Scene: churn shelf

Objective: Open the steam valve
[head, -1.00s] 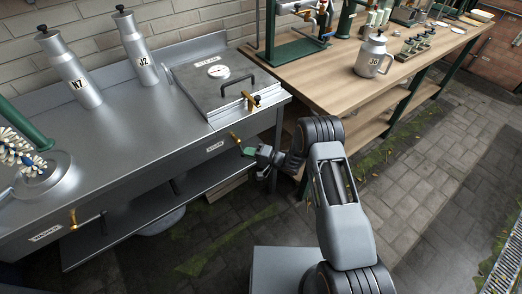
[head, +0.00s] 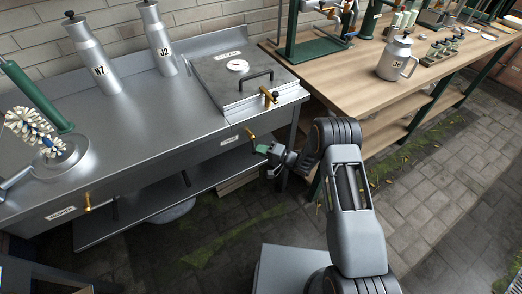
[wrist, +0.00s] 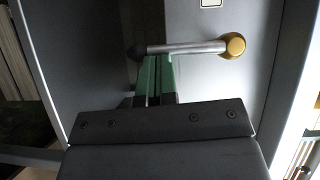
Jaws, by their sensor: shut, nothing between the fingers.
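The steam valve has a brass hub (head: 250,134) on the front of the steel bench, below the lidded box. In the wrist view its grey lever (wrist: 188,48) runs left from the brass hub (wrist: 233,45) to a dark tip. My gripper (head: 263,149) is in front of the bench, just right of and below the hub. Its green fingertips (wrist: 155,62) are together and empty, beside the lever near its tip end. I cannot tell whether they touch it. The lever is hard to make out in the head view.
A second brass-hubbed valve (head: 87,203) is on the bench front at left. The lidded box (head: 238,85) with a gauge and two steel bottles, N7 (head: 91,60) and J2 (head: 158,40), stand on top. A wooden table (head: 345,80) with a jug (head: 396,58) is at right.

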